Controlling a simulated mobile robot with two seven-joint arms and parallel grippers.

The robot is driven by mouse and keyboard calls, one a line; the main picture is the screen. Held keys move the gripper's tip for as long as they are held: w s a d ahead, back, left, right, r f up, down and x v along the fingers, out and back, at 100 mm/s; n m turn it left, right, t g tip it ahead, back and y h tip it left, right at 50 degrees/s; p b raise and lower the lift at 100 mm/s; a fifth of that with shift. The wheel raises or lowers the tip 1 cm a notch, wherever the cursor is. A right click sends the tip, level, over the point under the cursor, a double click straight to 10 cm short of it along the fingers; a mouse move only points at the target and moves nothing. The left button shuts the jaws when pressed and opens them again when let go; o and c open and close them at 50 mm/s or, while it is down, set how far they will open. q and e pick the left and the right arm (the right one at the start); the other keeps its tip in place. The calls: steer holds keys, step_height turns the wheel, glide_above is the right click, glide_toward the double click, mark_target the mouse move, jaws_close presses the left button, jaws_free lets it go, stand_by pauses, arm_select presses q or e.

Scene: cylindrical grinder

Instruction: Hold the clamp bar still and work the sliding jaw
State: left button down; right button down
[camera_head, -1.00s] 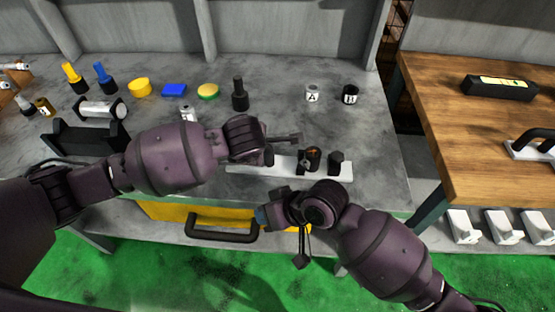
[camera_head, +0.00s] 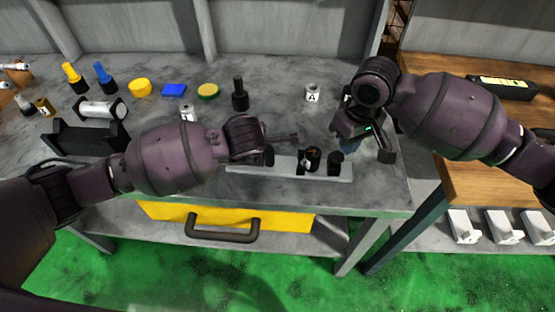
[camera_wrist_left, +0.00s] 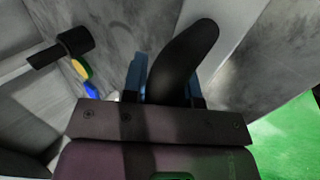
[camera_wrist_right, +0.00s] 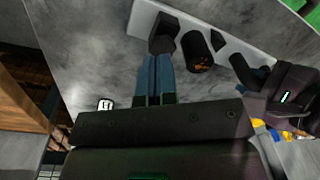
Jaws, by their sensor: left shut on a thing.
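The clamp bar (camera_head: 238,168) is a pale flat bar lying along the front of the grey bench. A dark cylinder with orange marks (camera_head: 313,155) and a black block (camera_head: 334,161) stand on its right part; I cannot tell which is the sliding jaw. My left gripper (camera_wrist_left: 168,78) is shut on a black curved handle (camera_wrist_left: 196,48) at the bar's left part. My right gripper (camera_wrist_right: 157,76) points down beside the bar's right end, its blue fingers together with nothing visible between them. In the right wrist view its tips appear close to the black block (camera_wrist_right: 163,34); contact is unclear.
A white cylinder marked A (camera_head: 312,92) and a black knobbed part (camera_head: 239,95) stand behind the bar. Yellow and blue parts line the back left. A wooden table (camera_head: 435,135) is at right. A yellow drawer (camera_head: 285,221) sits below the bench front.

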steer(key=w+d+r, duration=0.1)
steer(key=d, duration=0.2)
glide_above(349, 170)
steer(key=shift+h, duration=0.4)
steer(key=shift+f, duration=3.2)
steer(key=shift+f, duration=1.9)
stand_by(0.6)
steer(key=shift+r, duration=0.15)
steer(key=shift+r, duration=1.6)
